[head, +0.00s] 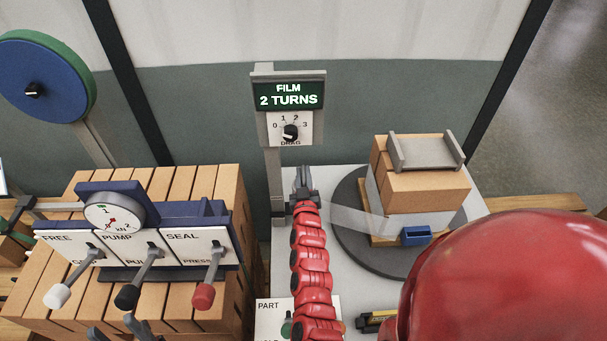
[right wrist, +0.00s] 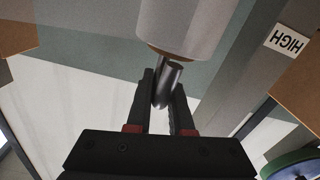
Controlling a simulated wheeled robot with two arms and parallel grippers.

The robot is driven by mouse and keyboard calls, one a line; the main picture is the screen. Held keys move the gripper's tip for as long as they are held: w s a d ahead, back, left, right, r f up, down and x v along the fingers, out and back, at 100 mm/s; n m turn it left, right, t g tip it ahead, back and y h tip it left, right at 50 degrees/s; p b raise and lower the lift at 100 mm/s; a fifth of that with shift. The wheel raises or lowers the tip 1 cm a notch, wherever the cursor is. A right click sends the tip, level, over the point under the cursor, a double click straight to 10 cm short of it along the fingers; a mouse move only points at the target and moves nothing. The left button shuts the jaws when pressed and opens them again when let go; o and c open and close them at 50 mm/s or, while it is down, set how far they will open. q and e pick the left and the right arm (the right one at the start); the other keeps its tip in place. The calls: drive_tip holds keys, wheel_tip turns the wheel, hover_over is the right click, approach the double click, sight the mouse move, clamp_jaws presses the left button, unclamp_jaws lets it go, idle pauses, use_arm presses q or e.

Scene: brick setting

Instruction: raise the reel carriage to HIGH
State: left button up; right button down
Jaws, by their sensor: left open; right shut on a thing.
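My right gripper (head: 304,186) is at the mast (head: 272,180) in the head view. In the right wrist view its fingers (right wrist: 163,105) are shut around a metal pin (right wrist: 168,82) that sticks out of a pale film reel (right wrist: 182,25). A HIGH label (right wrist: 288,40) shows upside down at the right of that view. The carriage body cannot be made out in the head view. Clear film (head: 362,222) stretches from near the gripper to the boxed load (head: 428,190). My left gripper (head: 118,331) is open and empty at the bottom edge, below the lever panel.
A display (head: 288,95) reads FILM 2 TURNS above a drag dial (head: 290,132). The load stands on a dark turntable (head: 350,240).

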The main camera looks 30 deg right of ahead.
wheel_tip(320, 180, up, 12)
drive_tip(key=p, duration=0.2)
drive_tip(key=shift+f, duration=0.15)
drive_tip(key=shift+d, duration=0.1)
drive_tip(key=c, duration=0.8)
unclamp_jaws()
drive_tip(key=shift+c, duration=0.2)
drive_tip(key=shift+f, duration=0.1)
drive_tip(key=v, duration=1.7)
drive_tip(key=shift+s+b, duration=0.2)
drive_tip(key=shift+b, duration=0.25)
